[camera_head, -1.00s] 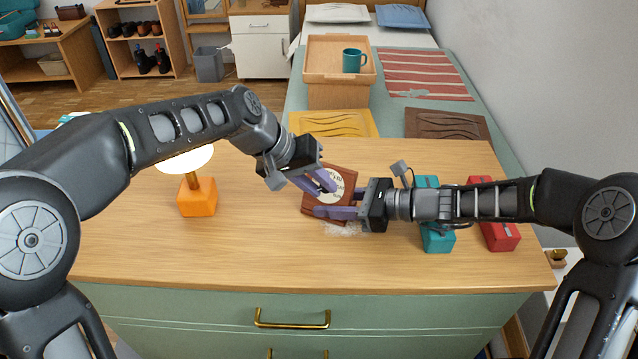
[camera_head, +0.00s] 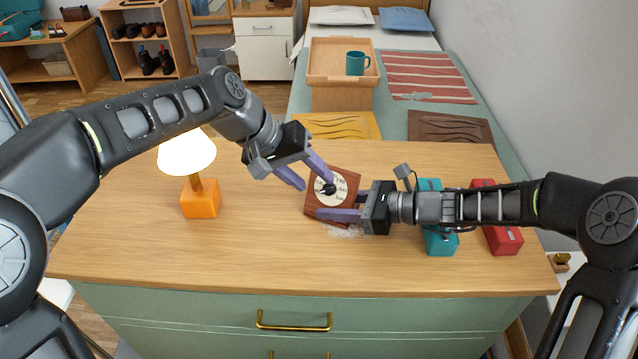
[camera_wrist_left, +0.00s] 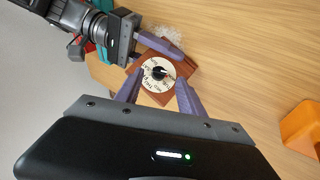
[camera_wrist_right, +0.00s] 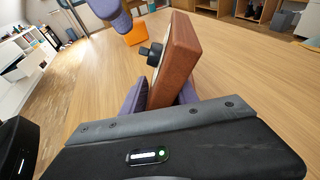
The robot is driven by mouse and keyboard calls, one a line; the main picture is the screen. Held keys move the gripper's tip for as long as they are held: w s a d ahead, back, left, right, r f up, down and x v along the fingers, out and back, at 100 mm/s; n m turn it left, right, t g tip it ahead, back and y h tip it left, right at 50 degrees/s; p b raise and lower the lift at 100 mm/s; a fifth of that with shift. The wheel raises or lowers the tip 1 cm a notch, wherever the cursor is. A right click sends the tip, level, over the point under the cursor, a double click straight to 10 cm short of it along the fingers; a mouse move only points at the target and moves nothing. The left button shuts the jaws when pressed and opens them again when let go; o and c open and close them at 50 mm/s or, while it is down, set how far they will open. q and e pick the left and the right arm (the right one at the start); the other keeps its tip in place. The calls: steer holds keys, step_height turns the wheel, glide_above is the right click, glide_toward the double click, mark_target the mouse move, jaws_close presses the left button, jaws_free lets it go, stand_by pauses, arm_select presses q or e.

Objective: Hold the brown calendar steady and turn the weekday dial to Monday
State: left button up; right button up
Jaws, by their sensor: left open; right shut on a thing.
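The brown calendar (camera_head: 346,180) stands on the dresser top, with a round cream weekday dial (camera_head: 328,190) and a black knob at its centre. The dial also shows in the left wrist view (camera_wrist_left: 157,76), its lettering too small to read surely. My right gripper (camera_head: 338,214) is shut on the calendar's lower part, and the right wrist view shows the calendar's edge (camera_wrist_right: 178,60) between its fingers. My left gripper (camera_head: 316,177) is open, its fingers above and in front of the dial, apart from the knob as far as I can tell.
An orange lamp (camera_head: 199,198) stands left of the calendar. A teal box (camera_head: 439,243) and a red box (camera_head: 503,241) lie at the right under my right arm. The dresser's front strip is clear. A bed with a wooden tray (camera_head: 325,94) stands behind.

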steer(key=shift+d+f, duration=0.1)
steer(key=shift+f, duration=0.25)
arm_select(q)
steer(key=v, duration=0.7)
steer(key=shift+r, duration=0.2)
steer(key=shift+s+a, duration=0.1)
arm_select(e)
steer(key=o, duration=1.1)
steer(key=shift+c, duration=0.2)
steer(key=shift+r, duration=0.1)
steer(key=shift+d, duration=0.15)
steer(key=shift+d+r, duration=0.15)
steer(key=shift+d, duration=0.05)
steer(key=v, duration=1.1)
steer(key=shift+s+r, duration=0.15)
